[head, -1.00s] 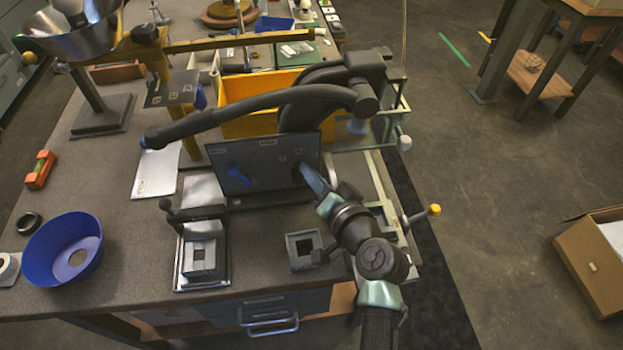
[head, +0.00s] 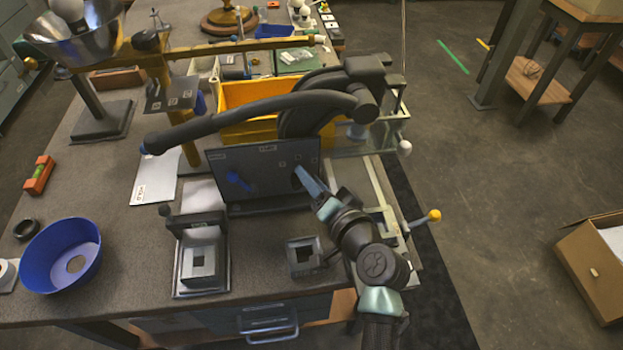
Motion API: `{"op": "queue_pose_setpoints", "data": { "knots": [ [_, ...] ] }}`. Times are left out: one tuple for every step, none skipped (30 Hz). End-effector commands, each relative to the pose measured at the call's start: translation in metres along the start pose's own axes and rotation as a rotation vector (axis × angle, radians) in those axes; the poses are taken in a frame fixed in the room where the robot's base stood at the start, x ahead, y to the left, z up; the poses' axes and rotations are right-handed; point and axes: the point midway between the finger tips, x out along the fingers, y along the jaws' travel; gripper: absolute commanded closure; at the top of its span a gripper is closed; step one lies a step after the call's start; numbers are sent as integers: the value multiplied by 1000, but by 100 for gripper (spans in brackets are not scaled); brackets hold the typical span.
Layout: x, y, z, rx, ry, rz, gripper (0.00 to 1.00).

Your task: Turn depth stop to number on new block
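A dark upright panel (head: 263,172) with small pale labels stands at the middle of the bench, a blue pointer-like part on its left half. I cannot tell for certain which part is the depth stop. My gripper (head: 303,174) is at the panel's right side, its pale blue fingers close to the face. Contact and finger gap are too small to tell. A grey block with a square opening (head: 291,257) lies on the bench in front of the panel. Another square-holed block (head: 198,254) sits in the stand to its left. Their numbers are not readable.
A long black curved lever (head: 215,121) passes above the panel. A yellow bin (head: 236,97) stands behind it. A blue bowl (head: 38,262) is at front left. A yellow-tipped handle (head: 434,215) sticks out at right. The bench between bowl and stand is clear.

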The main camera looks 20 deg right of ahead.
Motion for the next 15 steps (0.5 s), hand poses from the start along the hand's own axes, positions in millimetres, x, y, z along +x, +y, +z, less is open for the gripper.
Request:
{"op": "queue_pose_setpoints", "data": {
  "knots": [
    [1, 2, 0, -1, 1, 3, 52],
    [1, 2, 0, -1, 1, 3, 52],
    [1, 2, 0, 0, 0, 3, 52],
    [0, 2, 1, 0, 0, 3, 52],
    [0, 2, 1, 0, -1, 4, 52],
    [0, 2, 1, 0, -1, 4, 52],
    [0, 2, 1, 0, -1, 4, 52],
    [0, 2, 1, 0, -1, 4, 52],
    [0, 2, 1, 0, -2, 4, 52],
    [-1, 2, 1, 0, -2, 4, 52],
    [-2, 3, 1, 0, -2, 5, 52],
    [-5, 3, 1, 0, -2, 5, 52],
    [-7, 4, 1, 0, -2, 6, 52],
    [-11, 4, 1, 0, -2, 6, 52],
    [-16, 4, 1, 0, -1, 7, 52]
  ]
}}
